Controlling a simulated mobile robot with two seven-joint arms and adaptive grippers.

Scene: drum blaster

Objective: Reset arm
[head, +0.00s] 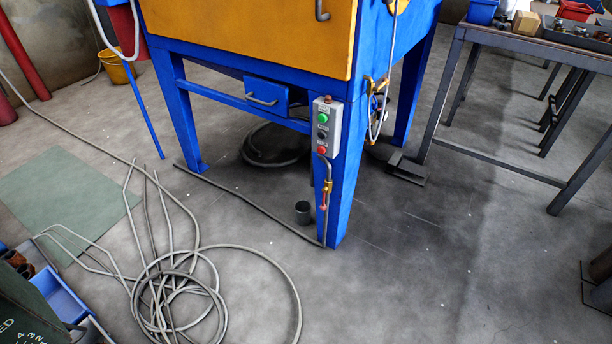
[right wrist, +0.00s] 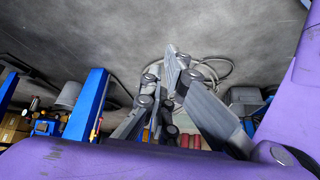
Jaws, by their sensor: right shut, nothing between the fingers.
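My right gripper (right wrist: 174,68) shows in the right wrist view, with its grey linked fingers pointing up the picture. The fingertips are together with nothing between them. Bare grey floor and coiled hose lie behind it in that view. Neither gripper shows in the head view, and my left gripper is in no frame. The blaster cabinet (head: 255,35), with a yellow front and blue legs, stands at the top middle of the head view.
Coiled grey hose (head: 178,292) lies on the floor at lower left, beside a green mat (head: 66,196). A small dark cup (head: 302,212) stands by the front leg. A metal table (head: 520,50) with bins is at upper right. The floor at lower middle is clear.

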